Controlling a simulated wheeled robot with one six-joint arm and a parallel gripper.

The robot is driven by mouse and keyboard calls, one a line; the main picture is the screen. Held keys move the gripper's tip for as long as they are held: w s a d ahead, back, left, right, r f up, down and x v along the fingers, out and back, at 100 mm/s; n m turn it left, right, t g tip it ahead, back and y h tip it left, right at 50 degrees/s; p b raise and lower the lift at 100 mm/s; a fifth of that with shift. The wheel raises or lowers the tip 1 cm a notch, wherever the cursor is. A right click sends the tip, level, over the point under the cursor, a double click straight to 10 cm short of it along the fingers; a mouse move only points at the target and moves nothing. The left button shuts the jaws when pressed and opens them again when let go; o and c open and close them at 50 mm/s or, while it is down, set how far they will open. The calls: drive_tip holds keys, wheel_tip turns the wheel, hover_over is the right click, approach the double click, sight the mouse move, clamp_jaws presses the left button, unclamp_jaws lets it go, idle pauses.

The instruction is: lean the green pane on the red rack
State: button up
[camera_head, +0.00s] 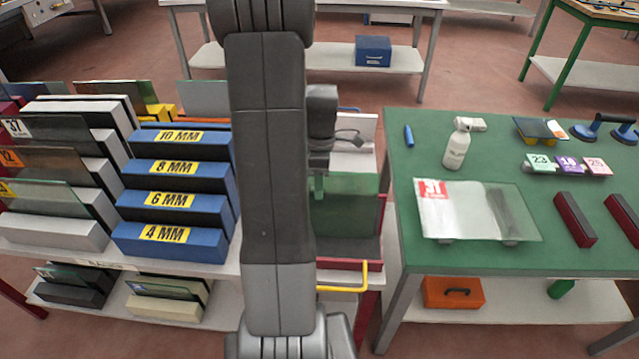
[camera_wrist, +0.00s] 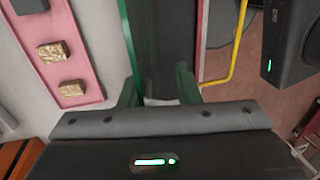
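The green pane (camera_head: 345,184) shows in the head view right of my arm, standing in front of the dark back of the red rack (camera_head: 350,264). My arm hides its left part, and I cannot tell exactly how its lower edge rests. My gripper (camera_head: 319,186) is at the pane's upper left. In the wrist view my gripper (camera_wrist: 158,88) has its two dark green fingers well apart. A thin green edge of the pane (camera_wrist: 132,45) runs beside the left finger; the right finger stands clear of it. The red rack's side (camera_wrist: 203,25) is at the right.
Blue stepped racks (camera_head: 175,205) marked in millimetres stand left of my arm. A yellow handle (camera_head: 355,288) juts out by the red rack's front. A green table (camera_head: 400,165) with a spray bottle (camera_head: 457,148) and another glass sheet (camera_head: 480,212) lies at the right.

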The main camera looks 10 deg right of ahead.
drive_tip(key=a+v, duration=0.1)
drive_tip(key=v, duration=1.2)
drive_tip(key=shift+d+r, duration=0.45)
drive_tip(key=shift+w+f, duration=0.1)
drive_tip(key=shift+f, duration=0.05)
drive_tip(key=x, duration=1.3)
drive_tip(key=shift+f, duration=0.35)
drive_tip(key=shift+r, duration=0.35)
drive_tip(key=shift+s, duration=0.2)
